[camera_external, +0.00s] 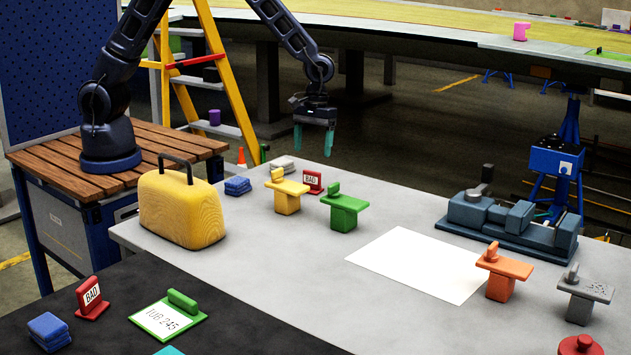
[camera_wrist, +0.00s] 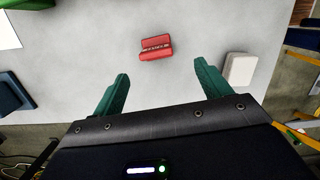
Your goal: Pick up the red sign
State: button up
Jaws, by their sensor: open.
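A small red sign (camera_external: 313,182) marked "BAD" stands on the grey table, between a yellow and a green T-shaped piece. It also shows in the wrist view (camera_wrist: 155,47), seen from above, ahead of the fingertips and roughly centred between them. A second red "BAD" sign (camera_external: 91,298) stands on the black surface at the lower left. My gripper (camera_external: 313,151) hangs fingers down above the far side of the table, above the first sign in the picture. Its green fingers are apart with nothing between them, also in the wrist view (camera_wrist: 162,83).
Near the sign are the yellow piece (camera_external: 287,193), the green piece (camera_external: 344,210), a blue block (camera_external: 237,186) and a pale block (camera_external: 282,164). A yellow case (camera_external: 182,210) stands to the left. A grey-blue vise (camera_external: 510,222) is at the right; a white sheet (camera_external: 418,264) lies flat.

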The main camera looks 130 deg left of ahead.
send_over(312, 189)
jog(key=s+a, duration=0.1)
notch_tip(312, 189, down, 5)
jog(key=shift+s+a, duration=0.1)
jog(key=shift+w+d+f, duration=0.1)
jog(key=shift+d+f, duration=0.05)
jog(key=shift+f, duration=0.7)
jog(key=shift+w+d+f, duration=0.1)
jog(key=shift+w+f, duration=0.05)
jog(key=shift+f, duration=0.75)
jog(key=shift+w+d+f, duration=0.1)
jog(key=shift+d+f, duration=0.05)
jog(key=shift+f, duration=0.7)
jog(key=c, duration=1.1)
